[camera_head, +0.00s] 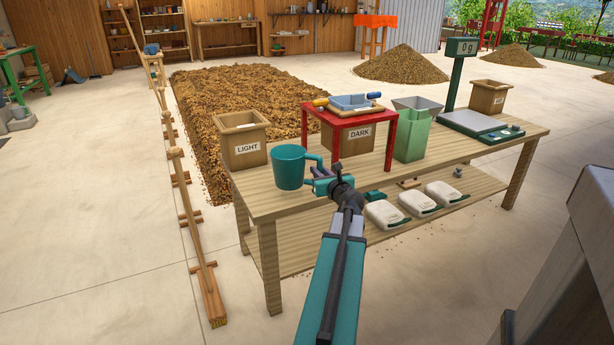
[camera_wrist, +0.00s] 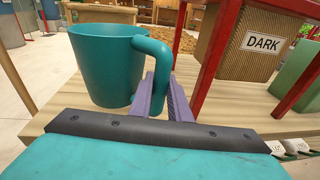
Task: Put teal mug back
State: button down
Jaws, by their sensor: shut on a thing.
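The teal mug (camera_head: 288,168) is upright at the front left of the wooden table (camera_head: 262,205), in front of the box labelled LIGHT. It also shows in the wrist view (camera_wrist: 105,65), with its handle (camera_wrist: 155,62) toward the right. My gripper (camera_head: 316,178) is shut on the mug's handle; in the wrist view its two purple fingers (camera_wrist: 160,98) stand on either side of the handle's lower part. The mug's base is close to the tabletop; I cannot tell whether it touches.
The LIGHT box (camera_head: 244,148) stands behind the mug. A red stand (camera_head: 392,140) bearing a blue tray (camera_head: 354,102) is to the right, with the DARK box (camera_head: 352,146) under it. A green container (camera_head: 412,138) and scale (camera_head: 476,122) stand farther right. White bags lie on the lower shelf.

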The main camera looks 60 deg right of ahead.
jog(key=w+a+x, duration=0.1)
jog(key=x, duration=0.6)
jog(key=shift+b, duration=0.45)
jog(key=shift+d, duration=0.15)
jog(key=shift+f+b, duration=0.85)
jog(key=shift+f, duration=0.8)
jog(key=c, duration=1.7)
grip_release()
jog(key=shift+f, duration=0.1)
jog(key=shift+o, duration=0.2)
jog(key=p+v, duration=0.1)
jog(key=v, duration=1.1)
jog(key=shift+p, duration=0.35)
